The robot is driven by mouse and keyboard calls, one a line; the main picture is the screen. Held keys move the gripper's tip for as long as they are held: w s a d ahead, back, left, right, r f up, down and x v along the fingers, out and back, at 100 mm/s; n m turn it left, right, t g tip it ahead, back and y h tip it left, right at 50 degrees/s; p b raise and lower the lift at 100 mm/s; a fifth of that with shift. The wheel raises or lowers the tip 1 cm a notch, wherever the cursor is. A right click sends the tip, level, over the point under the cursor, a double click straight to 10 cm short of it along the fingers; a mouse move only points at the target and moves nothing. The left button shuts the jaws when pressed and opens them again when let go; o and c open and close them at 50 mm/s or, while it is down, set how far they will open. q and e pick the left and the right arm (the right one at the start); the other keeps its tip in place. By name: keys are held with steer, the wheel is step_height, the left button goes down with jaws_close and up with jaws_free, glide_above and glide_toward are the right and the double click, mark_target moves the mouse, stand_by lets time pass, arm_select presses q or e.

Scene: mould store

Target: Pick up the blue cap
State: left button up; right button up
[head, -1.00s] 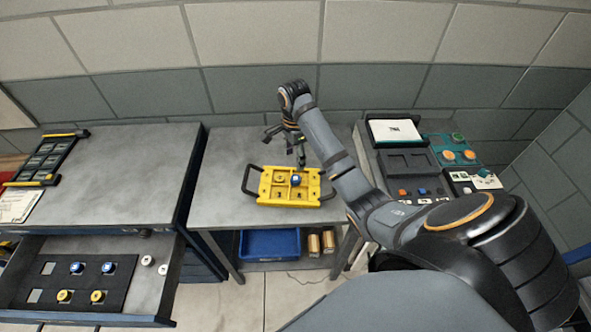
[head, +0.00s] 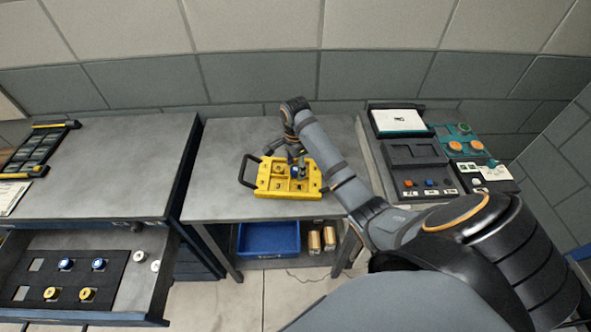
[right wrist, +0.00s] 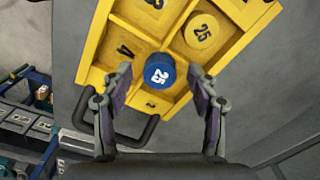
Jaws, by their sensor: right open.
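A blue cap marked 25 (right wrist: 159,72) is at the yellow compartmented tray (right wrist: 98,75) on the middle table, and shows small in the head view (head: 297,172). My right gripper (head: 296,159) is over the tray, right at the cap. In the right wrist view its two fingers (right wrist: 160,76) are apart, one on each side of the blue cap, with visible gaps. My left gripper is not in view.
A yellow cap marked 25 (right wrist: 203,31) sits in a neighbouring compartment. The tray has black side handles (head: 249,167). An open drawer at left holds blue caps (head: 98,264) and yellow caps (head: 87,294). A blue bin (head: 268,238) is below the table.

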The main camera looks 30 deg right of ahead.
mark_target(295, 171)
steer(key=c, duration=0.9)
steer(key=shift+r, duration=0.1)
steer(key=shift+r, duration=0.6)
steer(key=r, duration=0.1)
steer(key=r+p, duration=0.1)
steer(key=r, duration=0.1)
steer(key=shift+s+a+r, duration=0.25)
steer(key=shift+s+r, duration=0.05)
steer(key=shift+s, duration=0.05)
steer(key=s+a+r+p, duration=0.7)
steer(key=s+r+p, duration=0.1)
steer(key=s+p, duration=0.3)
steer(key=shift+s+p, duration=0.15)
steer(key=shift+p, duration=0.65)
